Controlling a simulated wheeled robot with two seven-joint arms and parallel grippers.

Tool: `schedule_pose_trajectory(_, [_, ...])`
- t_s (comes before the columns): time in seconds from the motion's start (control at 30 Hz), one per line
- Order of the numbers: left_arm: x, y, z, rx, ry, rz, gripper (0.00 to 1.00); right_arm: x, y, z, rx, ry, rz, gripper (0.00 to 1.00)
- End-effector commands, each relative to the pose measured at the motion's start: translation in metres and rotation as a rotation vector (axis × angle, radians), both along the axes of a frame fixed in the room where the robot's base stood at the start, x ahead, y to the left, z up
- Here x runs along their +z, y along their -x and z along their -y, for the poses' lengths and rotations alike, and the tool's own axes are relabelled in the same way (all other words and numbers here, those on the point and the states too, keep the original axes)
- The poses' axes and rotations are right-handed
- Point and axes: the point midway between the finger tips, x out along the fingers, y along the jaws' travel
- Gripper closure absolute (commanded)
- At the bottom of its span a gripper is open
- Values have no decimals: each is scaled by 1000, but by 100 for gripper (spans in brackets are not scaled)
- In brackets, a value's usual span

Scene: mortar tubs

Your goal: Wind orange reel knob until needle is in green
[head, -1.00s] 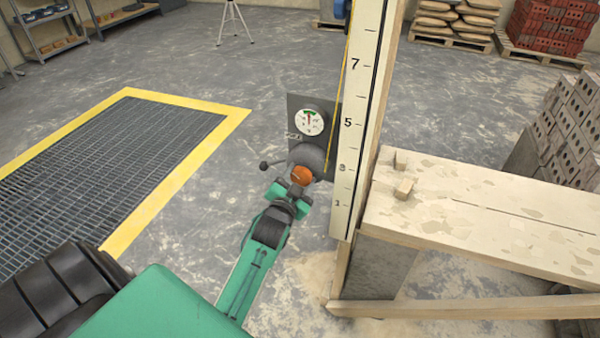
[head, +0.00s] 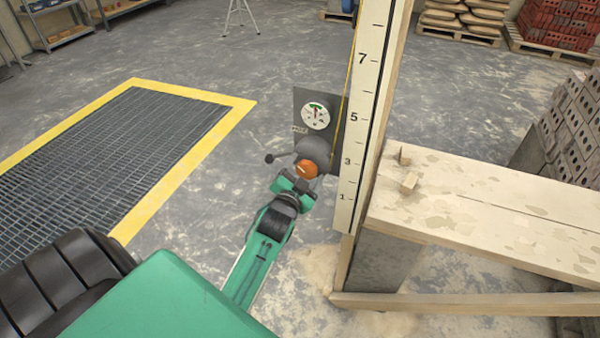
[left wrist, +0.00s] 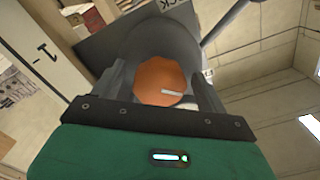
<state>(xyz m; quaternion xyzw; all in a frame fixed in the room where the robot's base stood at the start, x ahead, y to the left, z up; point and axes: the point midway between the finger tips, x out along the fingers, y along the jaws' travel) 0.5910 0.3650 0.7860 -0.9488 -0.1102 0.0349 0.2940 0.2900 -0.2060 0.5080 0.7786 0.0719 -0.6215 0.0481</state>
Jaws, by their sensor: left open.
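The orange reel knob (head: 306,169) is faceted and sits on the front of the grey reel (head: 314,150). Above it, a round white gauge (head: 316,115) on a dark plate has a green band at its top. Its thin needle looks roughly upright near that band, but is too small to read surely. My left gripper (head: 297,183) is open at the knob. In the left wrist view the knob (left wrist: 158,80), with a pale mark on its face, lies between the two dark fingers. I cannot tell whether they touch it. My right gripper is not in view.
A numbered measuring board (head: 362,120) stands right beside the reel plate. A wooden bench (head: 480,215) with two small blocks is to its right. A yellow-edged floor grate (head: 110,150) lies at left.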

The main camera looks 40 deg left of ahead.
Motion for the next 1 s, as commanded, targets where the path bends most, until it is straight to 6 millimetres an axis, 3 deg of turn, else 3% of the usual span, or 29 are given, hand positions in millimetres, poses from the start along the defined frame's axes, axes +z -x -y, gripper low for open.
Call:
schedule_pose_trajectory(0.17, [-1, 19, 4, 0, 1, -2, 24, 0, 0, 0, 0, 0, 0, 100])
schedule_pose_trajectory(0.7, [-1, 112, 26, 0, 1, -4, 24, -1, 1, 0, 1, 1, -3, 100])
schedule_pose_trajectory(1.0, [0, 132, 31, 0, 0, 0, 24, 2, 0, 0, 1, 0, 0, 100])
